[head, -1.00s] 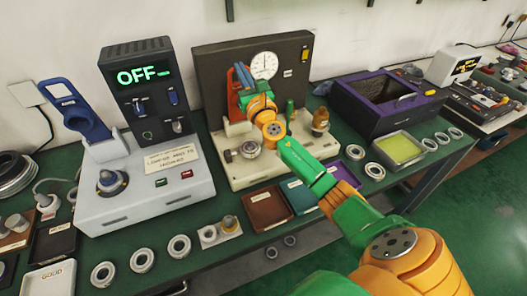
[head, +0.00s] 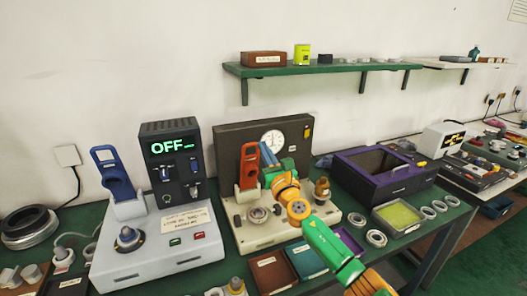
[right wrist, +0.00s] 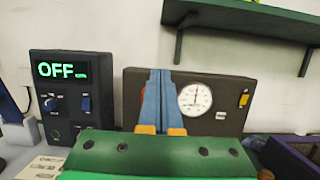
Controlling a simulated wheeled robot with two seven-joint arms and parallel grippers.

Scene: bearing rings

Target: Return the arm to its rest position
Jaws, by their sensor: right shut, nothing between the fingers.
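My right arm comes in from the lower right in the head view. My right gripper (head: 268,174) is over the gauge stand (head: 226,206), just right of the upright red holder (head: 249,168). Its blue fingers are closed together with nothing between them. In the right wrist view the shut gripper (right wrist: 160,100) stands in front of the dark gauge panel (right wrist: 220,125), left of the round dial (right wrist: 195,99). My left gripper is not in view.
The grey machine with the OFF display (head: 172,147) stands left, with a blue holder (head: 112,172). A purple-edged bin (head: 385,175) and yellow-green tray (head: 398,214) are right. Brown (head: 272,270) and teal (head: 305,260) trays lie in front. A green shelf (head: 320,70) hangs above.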

